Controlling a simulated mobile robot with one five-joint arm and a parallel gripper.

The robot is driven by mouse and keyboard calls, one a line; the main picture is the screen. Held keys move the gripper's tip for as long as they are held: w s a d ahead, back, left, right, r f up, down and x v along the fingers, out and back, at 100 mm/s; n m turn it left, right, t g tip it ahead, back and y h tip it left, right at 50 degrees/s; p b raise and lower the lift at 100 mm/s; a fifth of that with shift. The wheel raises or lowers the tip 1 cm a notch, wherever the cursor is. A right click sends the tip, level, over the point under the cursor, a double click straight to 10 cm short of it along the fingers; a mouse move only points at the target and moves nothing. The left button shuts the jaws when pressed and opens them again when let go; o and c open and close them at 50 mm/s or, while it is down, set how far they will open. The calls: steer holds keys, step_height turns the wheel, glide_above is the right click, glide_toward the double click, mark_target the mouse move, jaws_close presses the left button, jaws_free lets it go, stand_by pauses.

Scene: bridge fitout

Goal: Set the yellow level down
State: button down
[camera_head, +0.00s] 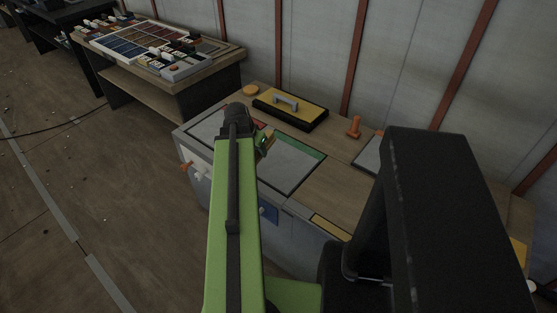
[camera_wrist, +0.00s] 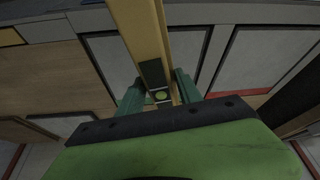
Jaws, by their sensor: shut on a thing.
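The yellow level (camera_wrist: 139,28) is a long yellow bar running from the top edge of the wrist view down between my green fingers. My gripper (camera_wrist: 158,92) is shut on it, with one finger on each side. In the head view a short piece of the level (camera_head: 270,144) shows just right of my arm's end, over the grey panels of the workbench (camera_head: 325,190). My arm hides most of the level and the gripper there. I cannot tell whether the level touches the bench top.
A yellow-topped black case with a grey handle (camera_head: 287,103) lies at the bench's back. An orange upright object (camera_head: 354,127) and a round orange-yellow disc (camera_head: 250,90) stand near it. Another bench (camera_head: 215,60) with panels and small parts is at left. Bare wood shows front right.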

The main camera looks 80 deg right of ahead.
steer(key=s+d+r+m+p, duration=0.1)
steer(key=s+d, duration=0.4)
steer(key=s, duration=0.5)
steer(key=s+d+m, duration=0.1)
steer(key=s+d, duration=0.3)
steer(key=s, duration=0.5)
steer(key=b, duration=0.7)
glide_above(283, 158)
steer(key=a, duration=0.1)
steer(key=shift+g, duration=0.4)
step_height(283, 158, down, 7)
steer(key=shift+w+f, duration=0.1)
steer(key=shift+w+a+y, duration=0.1)
steer(key=shift+w+y, duration=0.2)
steer(key=shift+f+b, duration=2.45)
steer(key=shift+b, duration=0.1)
steer(key=c, duration=0.8)
jaws_free()
steer(key=shift+r, duration=0.1)
